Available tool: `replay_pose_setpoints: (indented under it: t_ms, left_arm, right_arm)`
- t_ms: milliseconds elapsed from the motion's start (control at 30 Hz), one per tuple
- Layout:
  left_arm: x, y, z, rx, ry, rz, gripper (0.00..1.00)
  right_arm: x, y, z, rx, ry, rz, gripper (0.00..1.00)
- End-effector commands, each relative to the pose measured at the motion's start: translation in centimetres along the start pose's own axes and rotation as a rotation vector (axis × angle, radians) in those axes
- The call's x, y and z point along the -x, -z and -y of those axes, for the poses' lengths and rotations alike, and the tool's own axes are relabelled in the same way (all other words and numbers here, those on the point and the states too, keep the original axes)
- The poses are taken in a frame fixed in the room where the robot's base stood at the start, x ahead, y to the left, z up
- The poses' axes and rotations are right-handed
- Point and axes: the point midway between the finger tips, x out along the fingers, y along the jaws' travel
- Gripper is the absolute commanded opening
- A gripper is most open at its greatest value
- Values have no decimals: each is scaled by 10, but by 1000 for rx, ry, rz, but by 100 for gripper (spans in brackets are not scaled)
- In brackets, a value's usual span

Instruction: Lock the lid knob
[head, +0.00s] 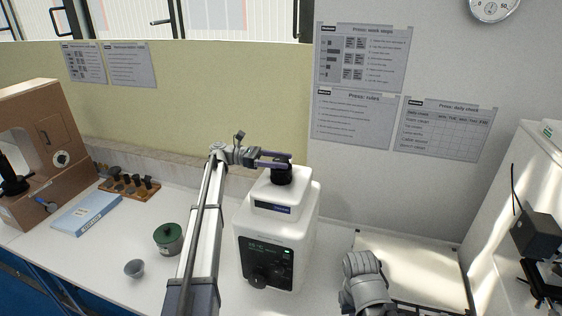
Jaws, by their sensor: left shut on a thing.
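A white machine (277,235) with a dark front panel stands on the bench in the middle of the head view. A black lid knob (281,176) sits on top of its raised lid section (275,195). My left gripper (284,162) reaches in from the left, with its fingers at the top of the knob, and is shut on it. The fingers partly hide the knob's top. The panel carries a small lit display (258,246) and a dark dial (259,282). My right gripper does not show.
Farther left are a blue-and-white box (87,214), a rack of small tools (128,187) and a brown tester (38,150). Posters hang behind.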

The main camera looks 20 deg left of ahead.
Motion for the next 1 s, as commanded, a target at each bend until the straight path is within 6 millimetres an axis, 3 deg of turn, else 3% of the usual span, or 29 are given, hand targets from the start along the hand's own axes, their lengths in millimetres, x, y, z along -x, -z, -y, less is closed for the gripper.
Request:
replay_pose_setpoints:
  t_ms: [433,467,733,1000]
  left_arm:
    - [0,-1,0,-1,8,3,9]
    - [0,-1,0,-1,8,3,65]
    - [0,0,0,0,8,1,94]
    - [1,0,0,0,8,1,94]
  right_arm:
    - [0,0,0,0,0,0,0]
    - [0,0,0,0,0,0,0]
    - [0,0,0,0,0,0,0]
    - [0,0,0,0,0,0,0]
